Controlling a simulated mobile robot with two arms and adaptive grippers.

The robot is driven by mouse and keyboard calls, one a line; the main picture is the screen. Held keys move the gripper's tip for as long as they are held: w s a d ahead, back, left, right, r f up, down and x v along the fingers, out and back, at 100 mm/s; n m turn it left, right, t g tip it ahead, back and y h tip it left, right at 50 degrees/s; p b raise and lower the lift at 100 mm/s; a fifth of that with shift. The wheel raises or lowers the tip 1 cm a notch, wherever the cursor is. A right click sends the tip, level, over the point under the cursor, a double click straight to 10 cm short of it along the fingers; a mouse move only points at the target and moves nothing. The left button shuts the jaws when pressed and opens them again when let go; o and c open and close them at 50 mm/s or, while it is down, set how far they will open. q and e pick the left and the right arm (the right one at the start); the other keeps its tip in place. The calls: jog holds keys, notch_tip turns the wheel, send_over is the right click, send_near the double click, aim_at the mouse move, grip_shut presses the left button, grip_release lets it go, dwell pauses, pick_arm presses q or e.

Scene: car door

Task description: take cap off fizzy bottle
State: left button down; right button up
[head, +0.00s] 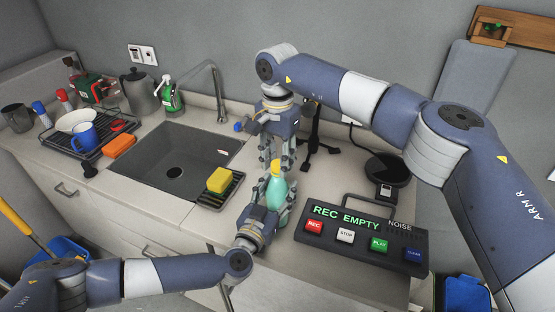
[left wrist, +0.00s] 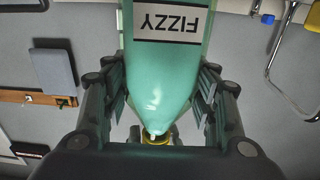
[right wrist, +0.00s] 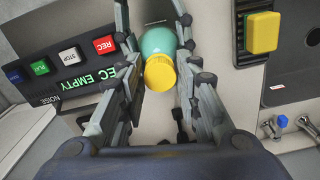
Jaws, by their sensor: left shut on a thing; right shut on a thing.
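The green fizzy bottle (head: 277,191) stands upright at the counter's front. Its label reads FIZZY in the left wrist view (left wrist: 170,24). My left gripper (head: 268,217) is shut around the bottle's body from the front. The yellow cap (right wrist: 160,73) is at the top of the bottle's neck; it also shows at the neck in the left wrist view (left wrist: 156,138). My right gripper (right wrist: 161,78) points down from above and is shut on the cap, with a finger on either side. I cannot tell whether cap and neck are still threaded together.
A recorder box (head: 362,238) reading REC EMPTY lies close to the right of the bottle. A yellow sponge (head: 219,180) on a black rack is to the left, beside the sink (head: 200,140). A black stand (head: 314,130) is behind my right gripper.

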aim_at(277, 163)
jog(key=shift+r, duration=1)
jog(key=shift+r, duration=2)
pick_arm(q)
jog(key=c, duration=0.6)
grip_release()
jog(key=shift+o, duration=0.2)
